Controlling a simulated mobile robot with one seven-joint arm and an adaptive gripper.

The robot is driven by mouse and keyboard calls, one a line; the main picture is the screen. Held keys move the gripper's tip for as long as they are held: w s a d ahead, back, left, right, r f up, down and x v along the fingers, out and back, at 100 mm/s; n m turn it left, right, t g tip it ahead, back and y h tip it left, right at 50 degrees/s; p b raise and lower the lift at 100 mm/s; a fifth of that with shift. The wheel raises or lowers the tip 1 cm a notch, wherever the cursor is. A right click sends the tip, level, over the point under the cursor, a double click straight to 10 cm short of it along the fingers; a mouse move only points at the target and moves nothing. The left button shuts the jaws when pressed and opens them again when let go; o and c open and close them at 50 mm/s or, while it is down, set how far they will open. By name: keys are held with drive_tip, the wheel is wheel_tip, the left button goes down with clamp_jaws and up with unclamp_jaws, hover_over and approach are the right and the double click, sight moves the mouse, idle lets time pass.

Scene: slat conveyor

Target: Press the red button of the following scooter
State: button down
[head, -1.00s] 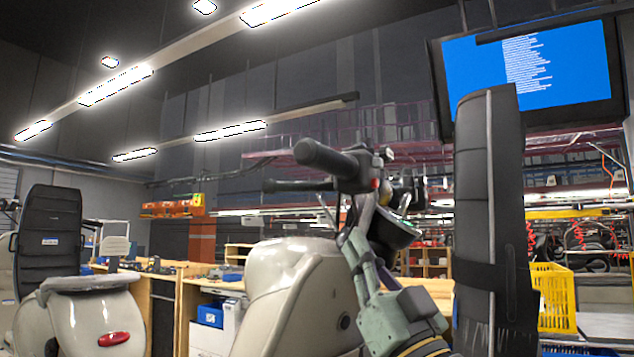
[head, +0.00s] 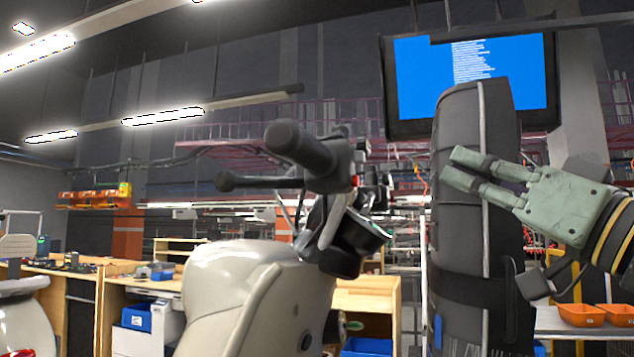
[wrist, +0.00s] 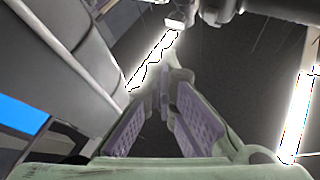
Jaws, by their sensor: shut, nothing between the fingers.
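A cream scooter (head: 235,300) stands in the middle of the head view with a dark handlebar (head: 300,150). The small red button (head: 355,181) shows on the switch housing (head: 340,165) beside the grip. In the wrist view my gripper (wrist: 168,85) points up toward the ceiling lights, and a dark part at the top edge may be the handlebar. The button cannot be made out there.
Orange bins (head: 590,314) sit at the lower right. Wooden benches (head: 145,285) stand behind the scooter at left. Open air lies between the handlebar and my gripper.

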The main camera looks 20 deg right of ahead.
sight(354, 181)
drive_tip(key=shift+s+d+r, duration=0.1)
drive_tip(key=shift+s, duration=0.15)
drive_tip(key=w+a+b, duration=0.2)
drive_tip(key=w+a, duration=0.3)
drive_tip(key=a, duration=0.2)
drive_tip(key=shift+w, duration=0.2)
idle(1.6)
drive_tip(key=shift+w+a, duration=0.3)
drive_tip(key=shift+w+a, duration=0.25)
drive_tip(key=shift+a, duration=0.1)
idle(0.7)
idle(0.3)
drive_tip(key=shift+s+d, duration=0.5)
drive_tip(key=shift+d, duration=0.15)
